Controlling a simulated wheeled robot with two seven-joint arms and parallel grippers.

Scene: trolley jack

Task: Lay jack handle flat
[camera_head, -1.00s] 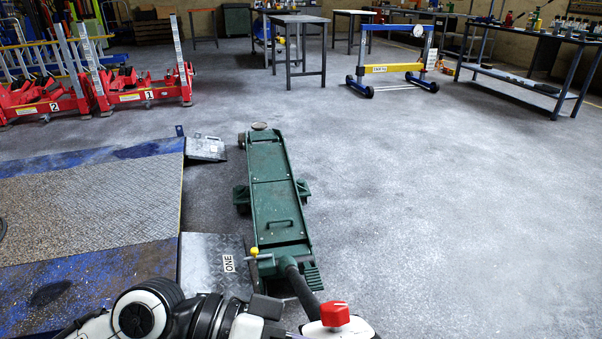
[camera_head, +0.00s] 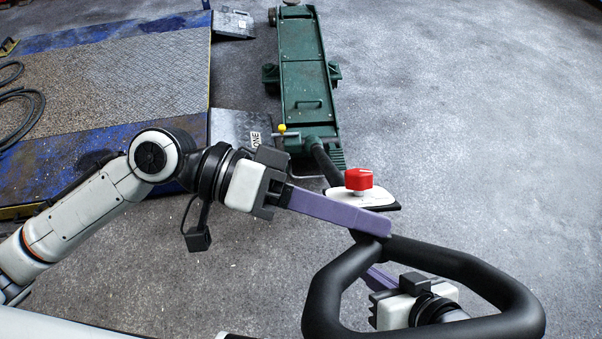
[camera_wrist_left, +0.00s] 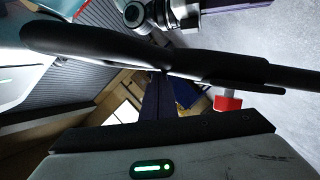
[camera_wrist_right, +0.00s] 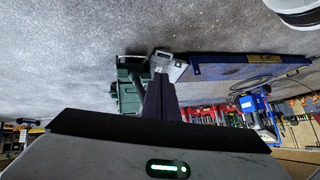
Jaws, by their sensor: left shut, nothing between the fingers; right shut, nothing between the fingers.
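The green trolley jack (camera_head: 305,90) lies on the floor ahead. Its dark handle rises from the near end toward me, tilted, and ends in a large black grip loop (camera_head: 480,272) close to my body. A red knob (camera_head: 358,178) on a white plate sits on the handle below the loop; it also shows in the left wrist view (camera_wrist_left: 228,103). My left gripper (camera_head: 387,228), with purple fingers, is shut and empty at the loop's far end; contact is unclear. My right gripper (camera_head: 372,274) is shut and empty, seen through the loop, its fingertips partly hidden.
A blue-edged lift platform (camera_head: 130,70) with chequered ramp plates (camera_head: 235,128) stands left of the jack. Black cables (camera_head: 22,110) lie on it. The grey floor to the jack's right is clear.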

